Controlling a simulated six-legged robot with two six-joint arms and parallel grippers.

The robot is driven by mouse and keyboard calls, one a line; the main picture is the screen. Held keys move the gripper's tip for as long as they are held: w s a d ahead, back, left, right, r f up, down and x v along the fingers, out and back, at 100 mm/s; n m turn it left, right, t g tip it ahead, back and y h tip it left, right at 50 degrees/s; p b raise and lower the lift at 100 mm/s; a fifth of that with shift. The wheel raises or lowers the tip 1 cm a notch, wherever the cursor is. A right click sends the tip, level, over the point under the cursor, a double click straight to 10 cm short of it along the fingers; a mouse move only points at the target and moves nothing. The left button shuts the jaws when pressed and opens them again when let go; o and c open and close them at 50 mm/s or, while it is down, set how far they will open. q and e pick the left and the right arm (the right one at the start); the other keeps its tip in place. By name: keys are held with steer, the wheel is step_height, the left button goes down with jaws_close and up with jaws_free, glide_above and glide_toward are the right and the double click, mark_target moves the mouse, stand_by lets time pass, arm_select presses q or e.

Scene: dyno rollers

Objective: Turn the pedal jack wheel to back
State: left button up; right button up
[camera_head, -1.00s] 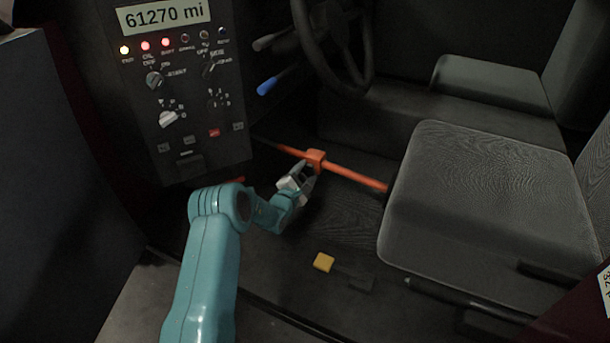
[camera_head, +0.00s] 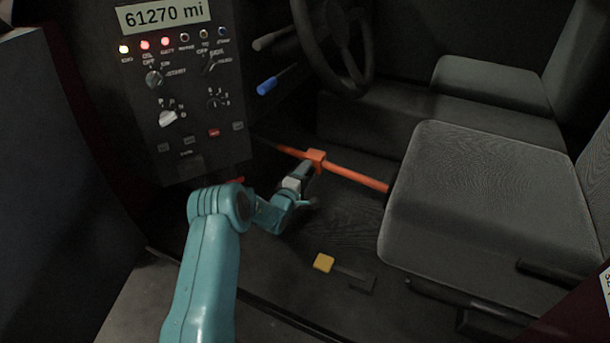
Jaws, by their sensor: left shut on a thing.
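The pedal jack is an orange-red bar (camera_head: 355,177) that runs across the footwell from the pedal area to the seat front. Its wheel (camera_head: 316,157) is an orange block-like piece on the bar. My left gripper (camera_head: 309,168) reaches in from the lower left and is shut on the wheel from its near side. The fingertips are dark and small here, so the exact contact is hard to see. My right gripper is not in view.
A control panel (camera_head: 185,90) with lit lamps and knobs stands at the left. The steering wheel (camera_head: 335,40) and a blue-tipped lever (camera_head: 267,86) are above. A grey seat (camera_head: 490,190) is at the right. A yellow-topped lever (camera_head: 324,262) is on the floor nearby.

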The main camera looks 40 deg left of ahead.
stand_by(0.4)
arm_select(q)
steer(key=o, duration=1)
steer(key=shift+o, duration=0.2)
steer(key=p+v, duration=0.5)
steer(key=v, duration=1)
steer(key=shift+r, duration=0.15)
steer(key=shift+s+d, duration=0.2)
steer(key=shift+s, duration=0.4)
